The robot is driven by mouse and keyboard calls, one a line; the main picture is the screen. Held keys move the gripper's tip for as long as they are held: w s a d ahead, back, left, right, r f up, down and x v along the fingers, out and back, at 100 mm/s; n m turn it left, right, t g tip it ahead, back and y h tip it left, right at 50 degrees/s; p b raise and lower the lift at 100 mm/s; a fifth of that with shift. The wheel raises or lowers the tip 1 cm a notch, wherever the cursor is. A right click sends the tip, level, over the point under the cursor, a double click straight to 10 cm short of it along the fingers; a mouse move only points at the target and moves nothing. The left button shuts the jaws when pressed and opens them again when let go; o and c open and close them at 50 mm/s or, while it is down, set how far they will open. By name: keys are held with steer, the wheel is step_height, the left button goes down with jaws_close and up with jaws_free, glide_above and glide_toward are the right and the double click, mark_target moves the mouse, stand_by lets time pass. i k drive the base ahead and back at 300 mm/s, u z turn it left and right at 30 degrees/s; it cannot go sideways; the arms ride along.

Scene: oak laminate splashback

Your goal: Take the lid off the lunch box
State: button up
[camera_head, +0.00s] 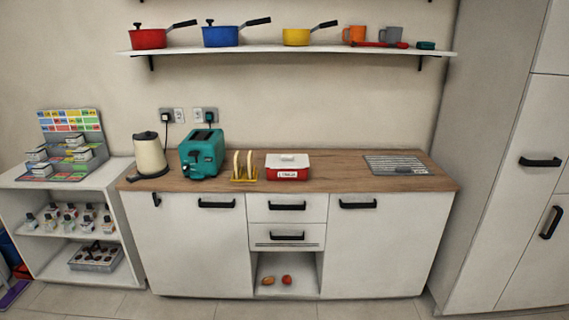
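The lunch box (288,174) is a red box with a white label on its front. It stands upright on the wooden counter, right of the toast rack. Its white lid (288,161) sits on top and appears closed, with a small red mark near the middle. My gripper is not in view, and no part of my arm shows near the box.
A yellow toast rack (244,178) stands just left of the box, then a teal toaster (202,154) and a cream kettle (150,155). A wire rack (396,165) lies at the counter's right. The counter (335,177) between box and rack is clear. A shelf (290,49) with pans hangs above.

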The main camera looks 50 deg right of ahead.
mark_target(273, 161)
steer(key=z, duration=0.05)
steer(key=i, duration=1)
steer(key=u, duration=0.05)
